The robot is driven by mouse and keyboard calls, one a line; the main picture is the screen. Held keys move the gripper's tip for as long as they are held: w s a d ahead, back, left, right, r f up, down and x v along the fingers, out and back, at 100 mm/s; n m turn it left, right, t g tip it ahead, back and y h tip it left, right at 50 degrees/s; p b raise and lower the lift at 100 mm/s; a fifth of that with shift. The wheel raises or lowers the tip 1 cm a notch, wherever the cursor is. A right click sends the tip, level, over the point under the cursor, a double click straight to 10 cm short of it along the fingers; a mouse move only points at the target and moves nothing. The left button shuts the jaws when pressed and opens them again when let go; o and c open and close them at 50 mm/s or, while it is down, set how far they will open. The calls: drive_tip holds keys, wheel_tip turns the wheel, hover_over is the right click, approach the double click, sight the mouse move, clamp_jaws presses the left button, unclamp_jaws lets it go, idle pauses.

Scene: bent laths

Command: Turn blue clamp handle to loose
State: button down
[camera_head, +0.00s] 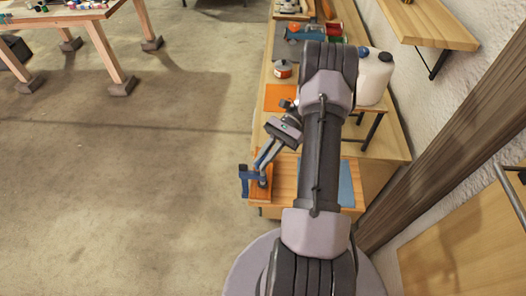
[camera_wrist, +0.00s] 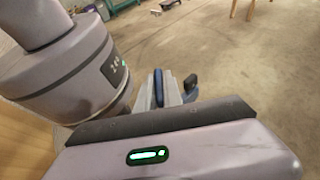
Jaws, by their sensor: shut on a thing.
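The blue clamp (camera_head: 245,182) sits at the left edge of the wooden workbench, at the near end, on a wooden board. My gripper (camera_head: 264,160) reaches down to it from the upper right. The gripper is shut on the clamp's blue handle, which shows between the fingers (camera_wrist: 166,88) in the wrist view (camera_wrist: 158,84). A second blue part of the clamp (camera_wrist: 190,83) shows just right of the fingers there. My gripper's body hides the lower part of the handle, and I cannot tell which way the handle is turned.
The workbench (camera_head: 387,148) carries an orange mat (camera_head: 279,97), a tin (camera_head: 282,69), a white jug (camera_head: 374,77) and a blue sheet (camera_head: 346,186). A wall with a shelf (camera_head: 430,22) stands to the right. Open floor (camera_head: 150,190) lies left.

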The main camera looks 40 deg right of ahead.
drive_tip(key=n+g+h+p, duration=0.1)
drive_tip(key=n+g+p, duration=0.2)
drive_tip(key=g, duration=0.1)
drive_tip(key=shift+n, duration=0.3)
drive_tip(key=shift+n+g+h+p, duration=0.9)
drive_tip(key=shift+n+g+h, duration=0.1)
drive_tip(key=shift+n+g, duration=0.75)
drive_tip(key=c, duration=1.5)
unclamp_jaws()
